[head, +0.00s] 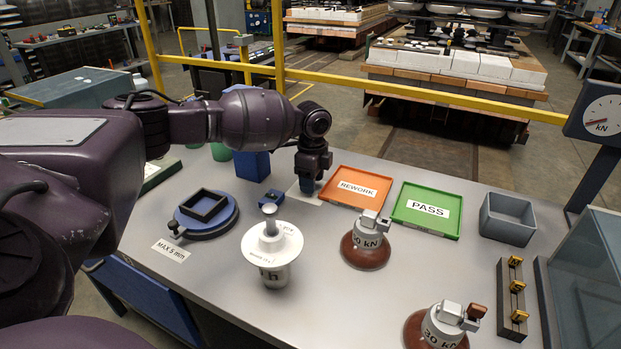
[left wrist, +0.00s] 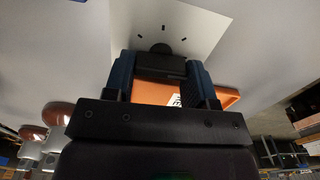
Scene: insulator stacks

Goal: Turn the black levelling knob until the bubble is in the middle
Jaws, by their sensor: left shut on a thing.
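My left gripper (head: 308,188) points down at a pale plate (head: 296,194) on the bench, left of the orange tray. In the left wrist view its two blue fingers (left wrist: 161,72) are shut on the black knob (left wrist: 160,64). Short dark marks fan out on the pale surface around the knob. In the head view the gripper hides the knob. My right gripper is not in view.
An orange REWORK tray (head: 341,200) and a green PASS tray (head: 444,232) lie right of the gripper. A white flanged piece (head: 289,245), a blue turntable (head: 219,226) and brown-based 30 kN pieces (head: 369,259) stand nearer. A tall blue box (head: 251,164) stands close behind left.

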